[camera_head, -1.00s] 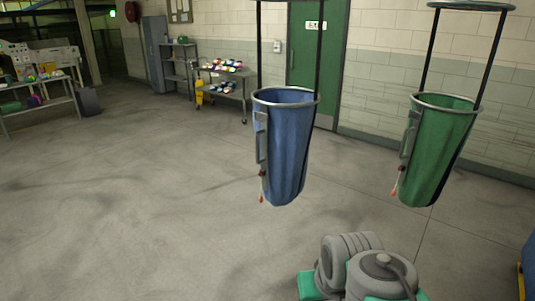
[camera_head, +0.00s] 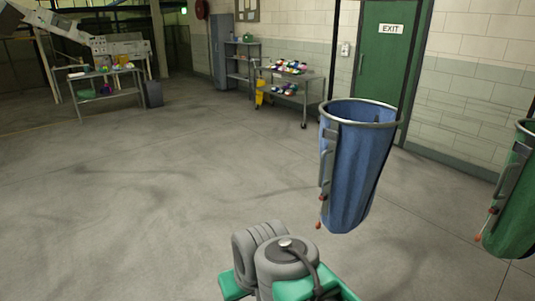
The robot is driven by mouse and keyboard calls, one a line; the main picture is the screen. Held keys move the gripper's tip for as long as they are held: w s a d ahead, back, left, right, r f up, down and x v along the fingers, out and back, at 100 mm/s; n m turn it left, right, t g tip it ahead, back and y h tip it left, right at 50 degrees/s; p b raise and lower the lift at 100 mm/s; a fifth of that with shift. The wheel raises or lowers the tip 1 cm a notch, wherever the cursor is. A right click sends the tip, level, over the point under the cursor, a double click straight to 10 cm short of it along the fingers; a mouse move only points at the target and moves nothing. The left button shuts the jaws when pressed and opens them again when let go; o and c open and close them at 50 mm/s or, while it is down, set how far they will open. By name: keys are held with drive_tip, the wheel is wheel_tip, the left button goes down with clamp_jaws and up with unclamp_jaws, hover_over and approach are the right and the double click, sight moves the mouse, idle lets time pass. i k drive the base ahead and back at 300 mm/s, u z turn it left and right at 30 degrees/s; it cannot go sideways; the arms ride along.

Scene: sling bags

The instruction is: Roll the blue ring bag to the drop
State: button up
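The blue ring bag (camera_head: 357,168) hangs open-topped from a metal ring, clear of the floor, right of centre in the head view. A grey handle and a thin cord with a red-orange end run down its left side. Part of my grey and green arm (camera_head: 285,262) shows at the bottom, in front of the bag and to its lower left, with a gap in the picture between them. My gripper is not in view. I cannot make out a drop in this view.
A green ring bag (camera_head: 514,200) hangs at the right edge, partly cut off. A cart with colourful items (camera_head: 288,84) stands by the wall, near a green exit door (camera_head: 380,70). A table (camera_head: 105,88) stands back left. The floor at left is clear.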

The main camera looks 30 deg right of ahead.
sight(357, 136)
drive_tip(key=u, duration=0.25)
drive_tip(key=i, duration=1.55)
drive_tip(key=z, duration=0.15)
